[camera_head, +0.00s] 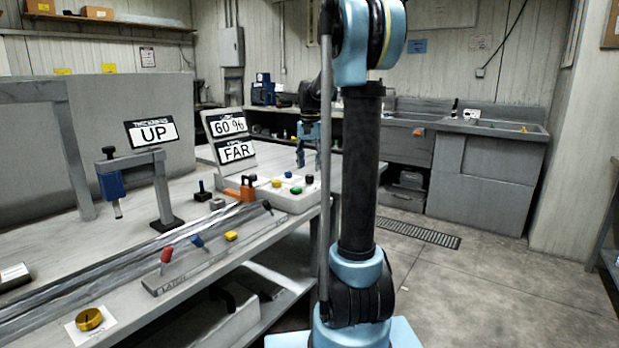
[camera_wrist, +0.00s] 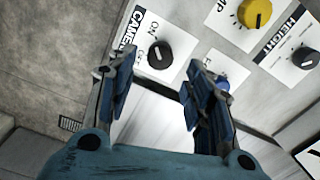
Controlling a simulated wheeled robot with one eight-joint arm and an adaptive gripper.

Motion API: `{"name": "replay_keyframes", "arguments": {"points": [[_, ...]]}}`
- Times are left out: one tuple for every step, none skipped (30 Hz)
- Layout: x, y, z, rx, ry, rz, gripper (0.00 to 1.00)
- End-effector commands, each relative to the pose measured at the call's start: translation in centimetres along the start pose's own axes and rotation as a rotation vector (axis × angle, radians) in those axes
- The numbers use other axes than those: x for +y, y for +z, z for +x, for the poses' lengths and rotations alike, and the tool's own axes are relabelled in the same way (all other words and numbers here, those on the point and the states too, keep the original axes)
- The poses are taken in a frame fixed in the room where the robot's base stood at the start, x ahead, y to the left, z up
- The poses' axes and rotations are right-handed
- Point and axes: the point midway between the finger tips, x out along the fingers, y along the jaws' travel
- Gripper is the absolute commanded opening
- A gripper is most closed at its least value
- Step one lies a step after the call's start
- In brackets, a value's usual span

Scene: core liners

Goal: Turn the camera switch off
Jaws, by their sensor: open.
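The camera switch (camera_wrist: 158,45) is a black rotary knob on a white label with "CAMERA", "ON" and "OFF" printed on it, at the upper middle of the wrist view. I cannot tell for sure which mark its pointer faces. My gripper (camera_wrist: 160,64) is open and empty, with its two blue-black fingers apart. In the picture the knob lies just beyond and between the fingertips, and no contact shows. In the head view my gripper (camera_head: 308,160) points down at the back of the bench, near a pale box with coloured knobs. I cannot pick out the camera switch there.
A yellow knob (camera_wrist: 253,14), a black knob labelled "HEIGHT" (camera_wrist: 305,57) and a blue part (camera_wrist: 222,83) are close to the right. In the head view, signs read "UP" (camera_head: 158,131) and "FAR" (camera_head: 237,151). Coloured levers line the bench. The floor at right is clear.

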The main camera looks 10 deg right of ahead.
Motion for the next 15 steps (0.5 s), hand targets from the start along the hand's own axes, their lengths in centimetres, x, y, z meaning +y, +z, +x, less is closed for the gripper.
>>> {"name": "replay_keyframes", "arguments": {"points": [[0.0, 0.0, 0.9, 0.000, 0.000, 0.000, 0.47], [0.0, 0.0, 1.4, 0.000, 0.000, 0.000, 0.47], [0.0, 0.0, 2.0, 0.000, 0.000, 0.000, 0.47], [0.0, 0.0, 2.4, 0.000, 0.000, 0.000, 0.47], [0.0, 0.0, 2.8, 0.000, 0.000, 0.000, 0.47], [0.0, 0.0, 3.3, 0.000, 0.000, 0.000, 0.47], [0.0, 0.0, 3.6, 0.000, 0.000, 0.000, 0.47], [0.0, 0.0, 3.9, 0.000, 0.000, 0.000, 0.47], [0.0, 0.0, 4.2, 0.000, 0.000, 0.000, 0.47], [0.0, 0.0, 4.5, 0.000, 0.000, 0.000, 0.47], [0.0, 0.0, 4.6, 0.000, 0.000, 0.000, 0.47], [0.0, 0.0, 4.8, 0.000, 0.000, 0.000, 0.47], [0.0, 0.0, 4.9, 0.000, 0.000, 0.000, 0.47], [0.0, 0.0, 5.0, 0.000, 0.000, 0.000, 0.47], [0.0, 0.0, 5.1, 0.000, 0.000, 0.000, 0.47]]}}
